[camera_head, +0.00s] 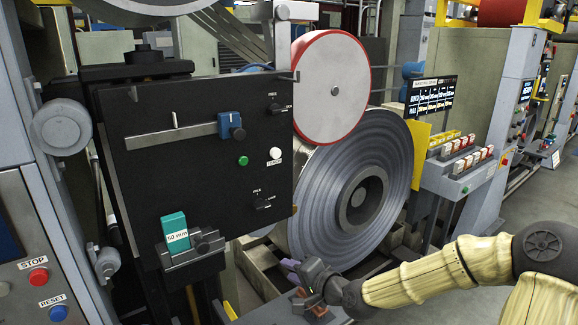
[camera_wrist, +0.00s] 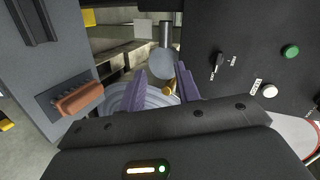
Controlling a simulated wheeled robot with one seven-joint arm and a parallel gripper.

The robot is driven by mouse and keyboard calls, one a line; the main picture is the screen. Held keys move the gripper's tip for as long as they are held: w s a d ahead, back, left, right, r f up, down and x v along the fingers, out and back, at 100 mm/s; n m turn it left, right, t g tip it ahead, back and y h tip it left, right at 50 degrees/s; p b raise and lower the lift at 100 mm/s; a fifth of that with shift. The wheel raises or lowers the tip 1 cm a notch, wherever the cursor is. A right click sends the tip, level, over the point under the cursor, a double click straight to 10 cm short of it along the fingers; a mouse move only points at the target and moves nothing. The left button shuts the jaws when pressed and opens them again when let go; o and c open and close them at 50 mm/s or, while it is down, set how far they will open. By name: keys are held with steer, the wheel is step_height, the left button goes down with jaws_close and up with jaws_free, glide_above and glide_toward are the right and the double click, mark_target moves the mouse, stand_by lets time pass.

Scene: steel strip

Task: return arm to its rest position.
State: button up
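My gripper (camera_head: 292,266) is at the lower middle of the head view, in front of the foot of the large grey steel coil (camera_head: 352,190). My arm reaches in from the right, clad in a pale quilted sleeve. In the wrist view, the two purple fingers of my gripper (camera_wrist: 160,82) stand apart with nothing held between them. A round grey disc (camera_wrist: 162,63) on a post and part of the coil show beyond the fingers.
The black control panel (camera_head: 200,110) carries a teal "50 mm" block (camera_head: 175,232) and a blue slider knob (camera_head: 231,126). An orange-brown handle (camera_wrist: 80,98) on a grey housing is close left of my gripper in the wrist view.

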steer(key=s+d+f+n+g+h+p, duration=0.3)
steer(key=s+f+n+g+h, duration=0.25)
steer(key=s, duration=0.25)
steer(key=s+d+r+n+g+h+p, duration=0.2)
steer(key=s+d+r+h+p, duration=0.1)
steer(key=s+d+r, duration=0.6)
steer(key=s+d+p, duration=0.1)
steer(key=s, duration=0.2)
steer(key=shift+s+g, duration=0.35)
steer(key=shift+s, duration=0.05)
